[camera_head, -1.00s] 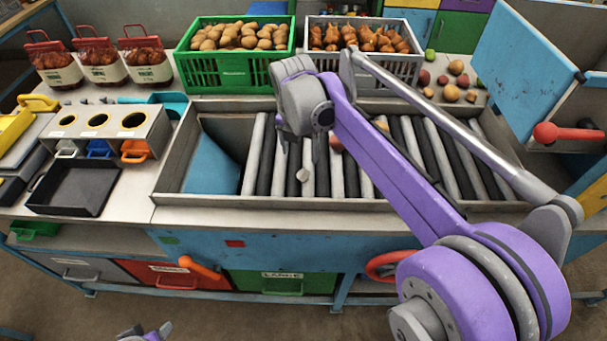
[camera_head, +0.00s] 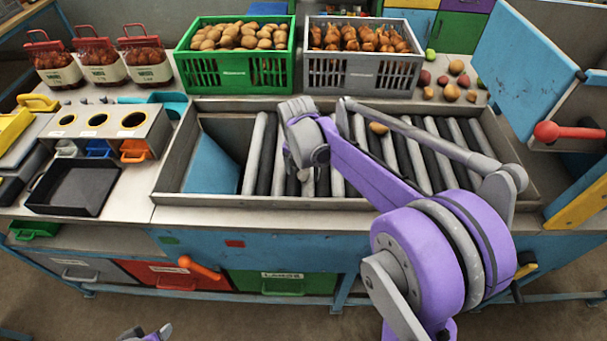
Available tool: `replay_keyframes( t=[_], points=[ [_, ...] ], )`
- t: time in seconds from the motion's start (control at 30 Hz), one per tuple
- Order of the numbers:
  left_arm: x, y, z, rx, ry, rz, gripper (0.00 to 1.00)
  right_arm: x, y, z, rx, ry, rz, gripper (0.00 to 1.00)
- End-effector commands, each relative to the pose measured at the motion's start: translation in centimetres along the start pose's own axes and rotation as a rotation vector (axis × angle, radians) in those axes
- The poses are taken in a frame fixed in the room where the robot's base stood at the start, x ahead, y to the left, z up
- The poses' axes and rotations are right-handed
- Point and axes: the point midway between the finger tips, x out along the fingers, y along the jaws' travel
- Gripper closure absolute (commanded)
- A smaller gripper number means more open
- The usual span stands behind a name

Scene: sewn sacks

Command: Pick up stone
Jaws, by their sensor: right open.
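The stone (camera_head: 304,174) is a small pale grey lump on the roller conveyor, left of its middle. It is mostly hidden by my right gripper (camera_head: 301,178), which points down over the rollers right at it. The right gripper is open, and its fingers are largely hidden behind its own wrist. I cannot tell whether the fingers touch the stone. Only a small part of my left gripper (camera_head: 147,333) shows at the bottom edge, away from the conveyor, and its jaw state is unclear.
A tan potato (camera_head: 379,128) lies on the rollers further right. A green crate (camera_head: 235,76) and a grey crate (camera_head: 361,78) stand behind the conveyor. A metal frame (camera_head: 250,202) rims the rollers. A black tray (camera_head: 72,188) is at left, a blue panel (camera_head: 525,50) at right.

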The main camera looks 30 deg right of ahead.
Motion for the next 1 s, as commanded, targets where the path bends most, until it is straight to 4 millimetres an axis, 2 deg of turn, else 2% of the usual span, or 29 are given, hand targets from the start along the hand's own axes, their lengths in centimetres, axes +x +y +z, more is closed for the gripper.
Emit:
replay_keyframes(
  t=[0.17, 0.6, 0.87, 1.0],
  points=[
    [0.0, 0.0, 0.0, 0.000, 0.000, 0.000, 0.50, 0.0, 0.0, 0.0, 0.000, 0.000, 0.000, 0.21],
    [0.0, 0.0, 0.0, 0.000, 0.000, 0.000, 0.50, 0.0, 0.0, 0.0, 0.001, 0.000, 0.000, 1.00],
    [0.0, 0.0, 0.0, 0.000, 0.000, 0.000, 0.50, -0.1, 0.0, 0.0, 0.001, 0.000, 0.000, 1.00],
    [-0.1, 0.0, -0.1, 0.000, 0.001, 0.000, 0.50, -1.2, 0.0, 0.2, 0.001, 0.000, 0.000, 1.00]
  ],
)
